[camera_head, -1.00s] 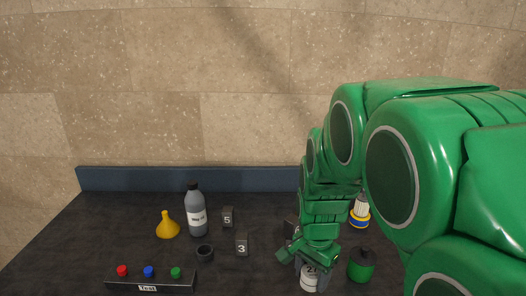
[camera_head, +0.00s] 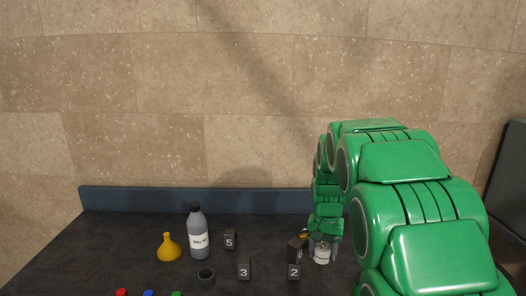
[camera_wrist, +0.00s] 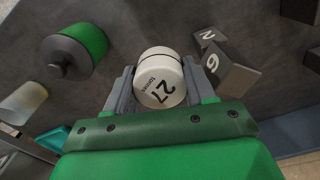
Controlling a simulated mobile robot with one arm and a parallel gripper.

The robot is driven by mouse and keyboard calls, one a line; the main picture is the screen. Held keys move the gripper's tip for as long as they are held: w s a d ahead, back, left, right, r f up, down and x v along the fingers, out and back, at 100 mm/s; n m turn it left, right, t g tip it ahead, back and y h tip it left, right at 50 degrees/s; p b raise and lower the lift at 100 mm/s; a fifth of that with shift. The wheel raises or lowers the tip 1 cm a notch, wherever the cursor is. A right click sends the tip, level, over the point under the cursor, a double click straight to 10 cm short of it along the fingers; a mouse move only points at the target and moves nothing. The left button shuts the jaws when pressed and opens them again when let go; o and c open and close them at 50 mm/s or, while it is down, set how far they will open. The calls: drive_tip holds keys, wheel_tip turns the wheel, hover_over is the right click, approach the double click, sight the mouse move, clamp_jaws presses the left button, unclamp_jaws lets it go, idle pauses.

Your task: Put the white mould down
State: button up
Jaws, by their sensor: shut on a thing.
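The white mould (camera_wrist: 159,82) is a short cylinder marked "27" with a dark seam round it. In the wrist view it sits between the two grey fingers of my gripper (camera_wrist: 158,92), which is shut on it. In the head view the mould (camera_head: 321,254) is at the right of the dark table, below my gripper (camera_head: 322,243), and looks upright. I cannot tell whether its base touches the table.
Block 6 (camera_head: 297,251) and block 2 (camera_head: 294,272) stand just left of the mould. Block 3 (camera_head: 244,268), block 5 (camera_head: 230,239), a bottle (camera_head: 198,238), a yellow funnel (camera_head: 169,248) and a black ring (camera_head: 206,277) are further left. A green-black cylinder (camera_wrist: 83,46) shows in the wrist view.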

drive_tip(key=w+d+f+n, duration=0.3)
drive_tip(key=w+d, duration=0.1)
drive_tip(key=w, duration=0.5)
drive_tip(key=shift+d+f, duration=0.2)
drive_tip(key=shift+d, duration=0.15)
drive_tip(key=shift+s, duration=0.1)
idle(0.5)
